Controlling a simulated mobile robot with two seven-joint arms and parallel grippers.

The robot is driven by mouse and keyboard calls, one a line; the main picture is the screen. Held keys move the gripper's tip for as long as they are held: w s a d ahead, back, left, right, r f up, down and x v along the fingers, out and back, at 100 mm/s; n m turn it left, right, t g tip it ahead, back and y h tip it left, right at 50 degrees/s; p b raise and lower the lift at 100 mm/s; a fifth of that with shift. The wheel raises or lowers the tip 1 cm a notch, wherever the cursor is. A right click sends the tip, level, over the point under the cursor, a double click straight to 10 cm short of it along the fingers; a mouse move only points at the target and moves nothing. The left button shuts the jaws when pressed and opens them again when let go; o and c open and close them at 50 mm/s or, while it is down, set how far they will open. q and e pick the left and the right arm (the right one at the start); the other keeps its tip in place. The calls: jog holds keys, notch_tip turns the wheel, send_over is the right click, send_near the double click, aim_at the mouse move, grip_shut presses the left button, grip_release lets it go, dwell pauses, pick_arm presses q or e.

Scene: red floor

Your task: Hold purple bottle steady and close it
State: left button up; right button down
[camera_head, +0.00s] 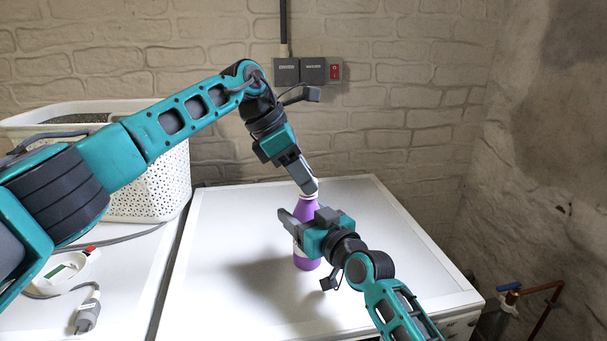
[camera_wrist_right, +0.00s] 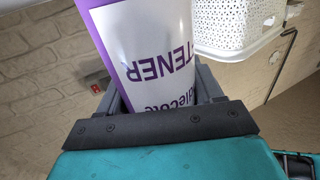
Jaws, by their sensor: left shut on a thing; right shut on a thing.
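The purple bottle (camera_head: 306,262) stands upright on the white top of the appliance. My right gripper (camera_head: 290,222) is shut around the bottle's body from the front. In the right wrist view the bottle (camera_wrist_right: 150,50), with its white label and purple lettering, sits between the fingers of this gripper (camera_wrist_right: 165,95). My left gripper (camera_head: 308,186) is above the bottle, pointing down, shut on the white cap (camera_head: 315,184) at the bottle's top. The fingers hide much of the cap, and I cannot tell whether it is fully seated on the neck.
The white surface (camera_head: 225,225) around the bottle is clear. A white perforated basket (camera_head: 160,185) stands at the left. A white device and a grey plug (camera_head: 87,315) lie at the lower left. Wall sockets (camera_head: 300,71) are behind. A pipe with a blue valve (camera_head: 510,287) is at the lower right.

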pick_arm(q)
jog(key=o, duration=1)
jog(key=shift+r, duration=2.3)
jog(key=o, duration=0.6)
jog(key=shift+c, duration=0.2)
